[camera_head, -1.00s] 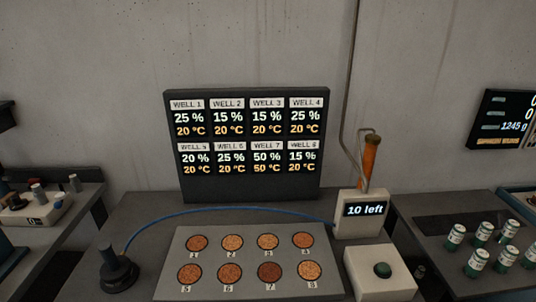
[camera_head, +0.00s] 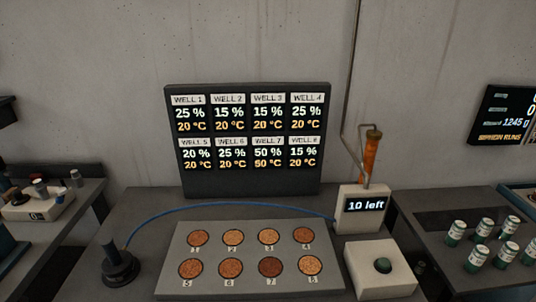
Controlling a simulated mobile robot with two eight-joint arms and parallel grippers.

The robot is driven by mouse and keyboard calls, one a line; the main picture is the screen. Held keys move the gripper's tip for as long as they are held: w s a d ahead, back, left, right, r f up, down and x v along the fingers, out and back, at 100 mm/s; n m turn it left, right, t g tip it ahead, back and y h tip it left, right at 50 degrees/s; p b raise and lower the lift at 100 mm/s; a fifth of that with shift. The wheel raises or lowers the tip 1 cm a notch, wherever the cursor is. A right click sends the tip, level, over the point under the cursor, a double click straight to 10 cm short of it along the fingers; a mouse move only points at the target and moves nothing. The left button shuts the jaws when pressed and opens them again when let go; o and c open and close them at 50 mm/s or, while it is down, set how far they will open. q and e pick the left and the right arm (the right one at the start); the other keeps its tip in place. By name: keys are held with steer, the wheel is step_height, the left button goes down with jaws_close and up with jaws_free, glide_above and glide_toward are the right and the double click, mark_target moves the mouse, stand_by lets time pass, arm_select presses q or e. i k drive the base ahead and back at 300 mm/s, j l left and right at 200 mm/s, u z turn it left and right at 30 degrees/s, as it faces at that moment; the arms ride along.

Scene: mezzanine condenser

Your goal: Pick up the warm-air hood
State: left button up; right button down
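A black bell-shaped piece with a knob on top (camera_head: 118,265), which looks like the warm-air hood, stands upright at the front left of the grey bench. A thin blue hose (camera_head: 220,205) runs from it in an arc behind the well plate to the white box on the right. The light grey well plate (camera_head: 250,285) holds several numbered round wells with reddish-brown grains; well 7 (camera_head: 270,267) looks darker. Neither of my grippers is in view, and nothing touches the hood.
The white box (camera_head: 362,218) reads "10 left" and has an orange-handled tool. A green button box (camera_head: 380,280) stands at front right. Several green-and-white jars (camera_head: 482,230) stand farther right.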

mark_target(117, 266)
steer(key=u, duration=1.45)
